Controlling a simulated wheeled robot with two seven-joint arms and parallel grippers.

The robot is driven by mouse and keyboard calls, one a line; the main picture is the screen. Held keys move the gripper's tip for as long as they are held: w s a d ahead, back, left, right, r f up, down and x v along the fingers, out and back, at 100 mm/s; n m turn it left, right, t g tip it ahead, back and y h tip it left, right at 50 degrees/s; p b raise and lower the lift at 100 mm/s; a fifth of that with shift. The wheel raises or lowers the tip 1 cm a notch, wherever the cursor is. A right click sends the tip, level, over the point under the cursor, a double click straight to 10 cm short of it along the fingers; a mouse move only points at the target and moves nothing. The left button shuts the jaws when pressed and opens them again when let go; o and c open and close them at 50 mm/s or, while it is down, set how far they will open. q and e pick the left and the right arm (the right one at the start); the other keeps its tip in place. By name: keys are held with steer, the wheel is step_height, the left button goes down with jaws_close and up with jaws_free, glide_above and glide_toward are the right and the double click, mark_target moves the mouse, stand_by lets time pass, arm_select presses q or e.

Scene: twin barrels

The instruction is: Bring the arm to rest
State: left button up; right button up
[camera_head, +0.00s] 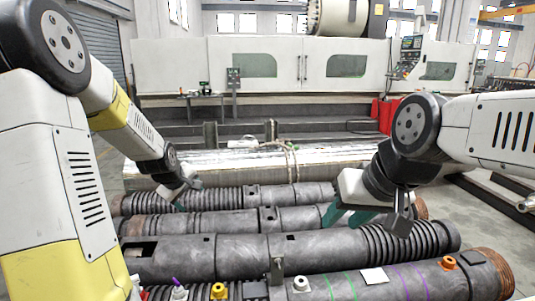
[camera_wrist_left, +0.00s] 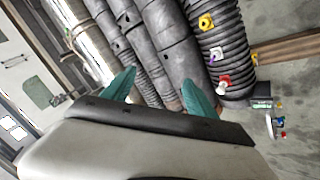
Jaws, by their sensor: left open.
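My left gripper (camera_head: 181,197) hangs above the far ribbed barrels on the left in the head view. In the left wrist view its two teal fingers (camera_wrist_left: 160,92) stand well apart with nothing between them, so it is open and empty. My right gripper (camera_head: 350,216) is over the middle barrels, right of centre, with its teal fingers pointing down and left. Its fingers show as two separate pieces and hold nothing visible.
Several dark barrels lie side by side below the arms. The nearest barrel (camera_head: 345,287) carries an orange fitting (camera_head: 448,263), a yellow fitting (camera_head: 219,291) and a white one (camera_head: 301,284). A white machine (camera_head: 300,65) stands behind. The air between the arms is clear.

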arm_select(q)
steer(key=s+d+r+m, duration=0.3)
steer(key=s+r, duration=0.2)
steer(key=s, duration=0.2)
steer(key=s+d+r+m, duration=0.35)
steer(key=s+r, duration=0.25)
steer(key=s, duration=0.2)
steer(key=s+d+m+h, duration=0.1)
steer(key=s+d+m, duration=0.1)
steer(key=s, duration=0.5)
steer(key=s+d+r+m+g, duration=0.1)
steer(key=s+d+m, duration=0.1)
steer(key=s, duration=0.5)
steer(key=shift+s+r+m+g+h, duration=0.2)
steer(key=shift+r+m+g+h, duration=0.1)
steer(key=shift+m+h, duration=0.15)
